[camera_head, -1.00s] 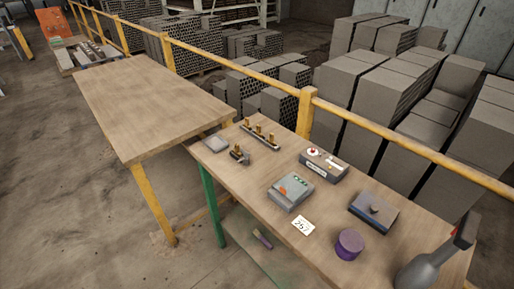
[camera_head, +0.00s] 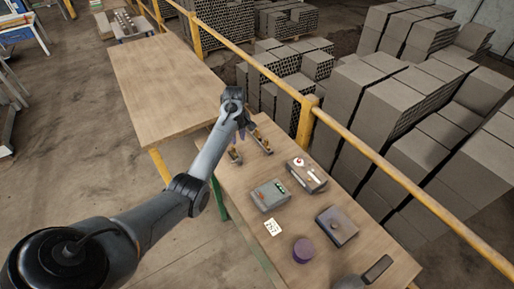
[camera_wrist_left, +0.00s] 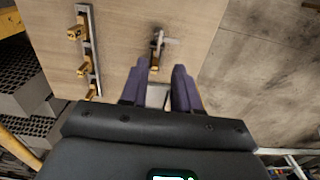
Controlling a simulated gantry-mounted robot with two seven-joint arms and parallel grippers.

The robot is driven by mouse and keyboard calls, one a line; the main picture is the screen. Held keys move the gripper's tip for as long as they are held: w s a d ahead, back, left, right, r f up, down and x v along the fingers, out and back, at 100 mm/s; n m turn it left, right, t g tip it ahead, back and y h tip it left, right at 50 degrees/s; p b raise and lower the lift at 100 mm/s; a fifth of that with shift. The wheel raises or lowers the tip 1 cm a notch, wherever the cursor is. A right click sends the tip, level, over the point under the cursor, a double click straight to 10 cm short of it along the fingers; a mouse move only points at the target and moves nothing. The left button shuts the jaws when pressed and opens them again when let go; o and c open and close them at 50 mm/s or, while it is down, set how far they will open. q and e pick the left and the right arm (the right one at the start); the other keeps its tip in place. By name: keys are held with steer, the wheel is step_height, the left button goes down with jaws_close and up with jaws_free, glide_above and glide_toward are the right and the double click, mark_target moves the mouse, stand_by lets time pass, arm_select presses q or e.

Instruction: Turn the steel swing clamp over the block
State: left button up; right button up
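The small steel clamp (camera_head: 235,157) stands on the near workbench, partly covered by my left arm in the head view. In the left wrist view the clamp (camera_wrist_left: 158,42) shows as a steel bar and post with a brass-coloured piece (camera_wrist_left: 154,63) at its near end. My left gripper (camera_head: 241,133) is above that end of the bench. Its two purple fingers (camera_wrist_left: 160,88) are apart, with nothing held between them; the clamp lies just beyond the fingertips. I cannot clearly tell which piece is the block. My right gripper is not in view.
A steel rail (camera_wrist_left: 95,60) with several brass pieces stands beside the clamp. A pale plate (camera_wrist_left: 157,96) shows between the fingers. A grey box (camera_head: 270,195), a switch box (camera_head: 306,175), a dark box (camera_head: 337,226) and a purple tin (camera_head: 303,251) stand farther along. A yellow railing (camera_head: 385,175) runs behind.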

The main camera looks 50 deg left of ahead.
arm_select(q)
step_height(320, 180, down, 10)
steer(key=shift+f+b, duration=0.25)
steer(key=shift+b, duration=0.05)
stand_by(0.3)
jaws_close()
